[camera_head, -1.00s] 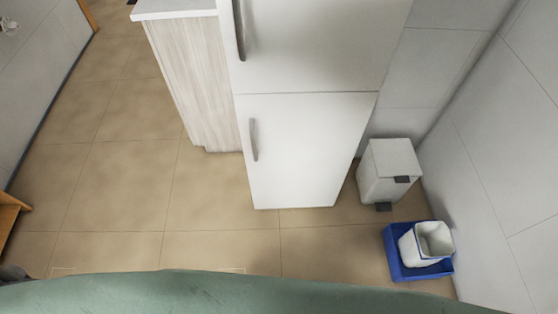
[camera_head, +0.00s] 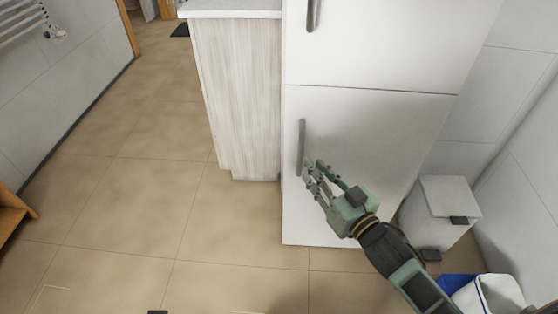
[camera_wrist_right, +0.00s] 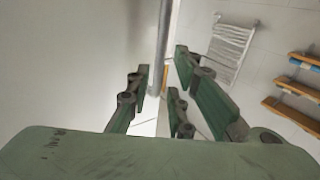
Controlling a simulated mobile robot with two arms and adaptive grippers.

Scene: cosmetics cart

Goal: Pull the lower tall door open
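The lower tall door (camera_head: 375,130) of the white fridge is shut in the head view. Its grey vertical handle (camera_head: 301,140) is on the door's left side. My right gripper (camera_head: 314,174) is in front of the door with its fingertips at the lower part of the handle. In the right wrist view its fingers (camera_wrist_right: 160,84) are spread apart, and the handle (camera_wrist_right: 162,45) shows upright in the gap between them. I cannot tell whether any finger touches it. My left gripper is not in view.
The upper door (camera_head: 385,45) is shut above. A wood-fronted cabinet (camera_head: 238,95) stands left of the fridge. A white pedal bin (camera_head: 440,212) and a white container (camera_head: 488,297) in a blue tray (camera_head: 457,284) are at right.

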